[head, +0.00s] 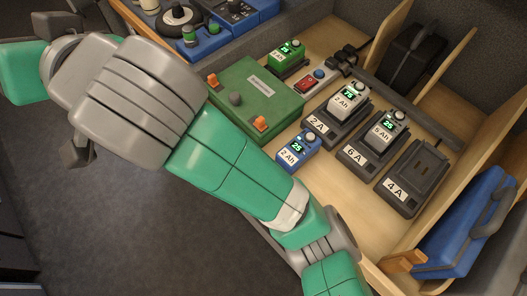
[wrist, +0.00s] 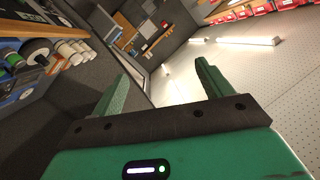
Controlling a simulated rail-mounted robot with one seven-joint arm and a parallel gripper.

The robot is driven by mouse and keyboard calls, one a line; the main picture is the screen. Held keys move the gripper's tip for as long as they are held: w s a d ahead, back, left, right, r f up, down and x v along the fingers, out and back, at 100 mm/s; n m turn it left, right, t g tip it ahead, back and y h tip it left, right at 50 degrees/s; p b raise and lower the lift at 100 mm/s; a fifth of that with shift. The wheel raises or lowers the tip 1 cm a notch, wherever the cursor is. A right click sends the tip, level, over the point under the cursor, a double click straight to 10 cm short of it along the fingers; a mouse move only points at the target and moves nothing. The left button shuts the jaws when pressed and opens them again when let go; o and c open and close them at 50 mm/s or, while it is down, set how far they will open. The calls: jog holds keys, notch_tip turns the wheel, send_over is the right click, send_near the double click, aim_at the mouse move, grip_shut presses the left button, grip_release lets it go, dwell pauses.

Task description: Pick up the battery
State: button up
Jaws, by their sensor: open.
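Several batteries with green displays show in the head view. A white-faced "2 Ah" battery (head: 349,100) sits in the 2A charger (head: 322,128). A "5 Ah" battery (head: 385,132) sits in the 6A charger (head: 356,158). A blue "2 Ah" battery (head: 294,154) stands on the wooden shelf in front of the chargers. A green battery (head: 287,54) stands farther back. The 4A charger (head: 416,178) is empty. My gripper (wrist: 160,85) is open and empty in the wrist view, pointing away from the batteries toward the room; no battery shows between its fingers.
A green box with orange knobs (head: 250,100) lies beside my arm. A power strip with a red switch (head: 312,82) is behind the chargers. Wooden dividers (head: 392,40), a black case (head: 412,58) and a blue case (head: 465,225) bound the right side. Open floor (head: 190,240) lies in front.

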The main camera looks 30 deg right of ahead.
jog(key=w+d+f+m+g+h, duration=0.1)
jog(key=w+d+f+m+g, duration=0.2)
jog(key=f, duration=0.4)
jog(key=m+g+h+b, duration=0.3)
jog(key=m+g+h, duration=0.2)
jog(key=m+g, duration=0.7)
send_over(300, 147)
jog(key=f, duration=2.4)
jog(key=shift+d, duration=0.35)
jog(key=shift+a+f+p, duration=0.2)
jog(key=shift+f+p, duration=0.3)
jog(key=shift+f, duration=1.5)
jog(key=shift+a+f+p, duration=0.15)
jog(key=shift+f+p, duration=0.35)
jog(key=shift+f, duration=1.45)
jog(key=c, duration=1.4)
